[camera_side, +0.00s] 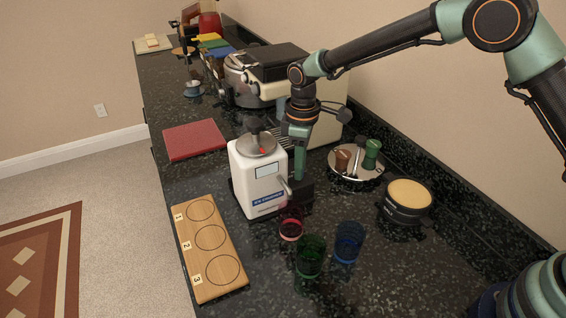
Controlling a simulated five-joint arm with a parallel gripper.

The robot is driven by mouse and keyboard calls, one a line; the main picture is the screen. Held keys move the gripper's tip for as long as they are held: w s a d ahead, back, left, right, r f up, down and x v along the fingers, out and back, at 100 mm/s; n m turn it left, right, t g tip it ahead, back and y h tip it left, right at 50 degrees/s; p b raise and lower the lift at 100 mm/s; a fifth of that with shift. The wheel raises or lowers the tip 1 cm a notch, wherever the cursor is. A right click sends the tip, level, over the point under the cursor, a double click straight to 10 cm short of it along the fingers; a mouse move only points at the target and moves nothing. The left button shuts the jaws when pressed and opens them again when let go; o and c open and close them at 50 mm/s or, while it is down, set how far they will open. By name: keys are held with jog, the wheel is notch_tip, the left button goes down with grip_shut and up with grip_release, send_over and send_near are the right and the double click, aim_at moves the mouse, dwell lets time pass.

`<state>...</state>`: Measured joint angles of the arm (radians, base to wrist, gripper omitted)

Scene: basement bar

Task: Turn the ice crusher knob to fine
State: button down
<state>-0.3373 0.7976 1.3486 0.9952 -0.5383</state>
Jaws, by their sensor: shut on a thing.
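The white ice crusher (250,184) stands upright on the dark counter, with a blue label on its front. Its top is a round metal disc (257,149) with a small red mark and a dark knob (254,125) standing over it. A silver lever (284,187) sticks out at its right side. My gripper (298,174) points down close against the crusher's right side, its green finger beside the body. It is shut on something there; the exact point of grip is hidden. The knob's setting is too small to read.
Pink (291,223), green (311,257) and blue (348,242) glasses stand in front. A numbered wooden board (228,265) lies at front left. A round tray (345,177) with tools and a dark round pot (405,201) stand right. A red mat (195,139) lies behind left.

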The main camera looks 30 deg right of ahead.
jog(key=m, duration=0.4)
jog(key=shift+m, duration=0.3)
jog(key=m, duration=0.4)
jog(key=shift+r+m, duration=0.1)
jog(key=shift+m, duration=0.2)
jog(key=c, duration=0.7)
grip_release()
notch_tip(320, 180, up, 12)
